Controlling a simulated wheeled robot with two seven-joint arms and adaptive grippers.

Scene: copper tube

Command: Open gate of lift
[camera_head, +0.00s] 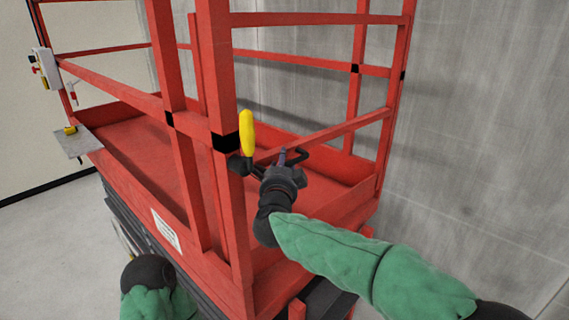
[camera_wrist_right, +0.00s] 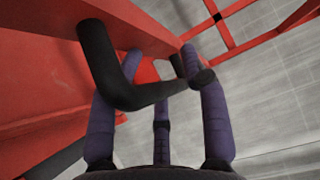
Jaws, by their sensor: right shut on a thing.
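The red lift (camera_head: 180,225) stands in front of me with its railed platform. A yellow-gripped lever (camera_head: 247,132) stands upright at the corner post. My right gripper (camera_head: 284,158) reaches the gate just right of this post. In the wrist view, its purple fingers (camera_wrist_right: 160,95) are shut on a bent black handle (camera_wrist_right: 128,95). The handle also shows in the head view (camera_head: 299,153). My left arm shows only partly at the bottom left; its gripper is not visible.
A grey control box (camera_head: 47,68) hangs on the far left rail, above a small metal plate (camera_head: 72,143). A concrete wall (camera_head: 480,120) stands close behind and to the right. Grey floor (camera_head: 45,235) is open at the left.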

